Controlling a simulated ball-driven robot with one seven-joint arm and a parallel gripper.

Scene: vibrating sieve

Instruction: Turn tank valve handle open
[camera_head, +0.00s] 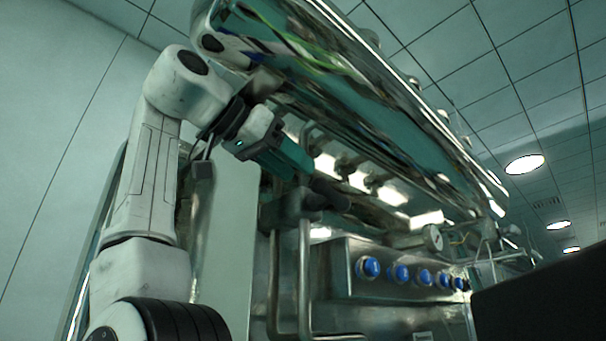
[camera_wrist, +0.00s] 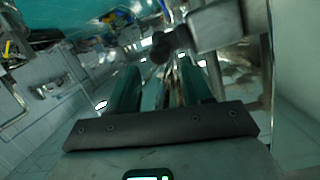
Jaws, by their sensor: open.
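My gripper (camera_head: 300,168) has teal fingers and reaches in from the left, just below the large shiny tank (camera_head: 385,125). In the wrist view my gripper (camera_wrist: 160,72) has its two fingers spread apart, with nothing seen held between them. A dark valve-like fitting with a bar (camera_head: 325,192) sits on the pipework just beyond and below the fingertips. In the wrist view a dark rounded part (camera_wrist: 165,45) with a grey block (camera_wrist: 215,27) lies just beyond the fingertips. It looks like the valve handle, but I cannot tell surely. Contact is not visible.
A steel panel with several blue knobs (camera_head: 400,274) stands at lower right, with a round gauge (camera_head: 433,238) above it. Vertical steel pipes (camera_head: 305,280) run below the fitting. A dark block (camera_head: 540,300) fills the right edge. The tank closes off the room above.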

